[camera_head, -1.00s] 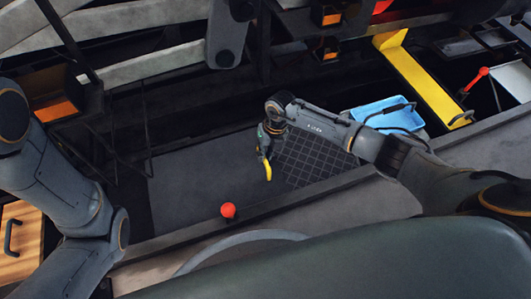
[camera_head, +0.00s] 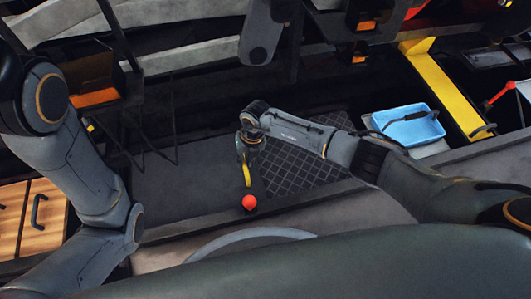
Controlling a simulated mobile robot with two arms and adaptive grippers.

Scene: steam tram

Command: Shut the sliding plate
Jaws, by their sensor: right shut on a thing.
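A dark plate with a grid pattern (camera_head: 305,165) lies in the sunken area at the middle, partly hidden by my right arm. A smooth dark surface (camera_head: 195,185) lies to its left. Which of the two is the sliding plate is not clear. My right gripper (camera_head: 246,158) points down at the left edge of the grid. It is shut on a slim yellow handle (camera_head: 247,176). How the handle joins the plate is too small to tell. My left arm comes down the left side, and its gripper is out of view.
A red ball knob (camera_head: 249,203) stands by the front ledge, close below the yellow handle. A blue tray (camera_head: 408,124) is at the right, beside a yellow bar (camera_head: 440,90). Wooden drawers (camera_head: 42,213) are at lower left. Dark beams and rods hang at the back.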

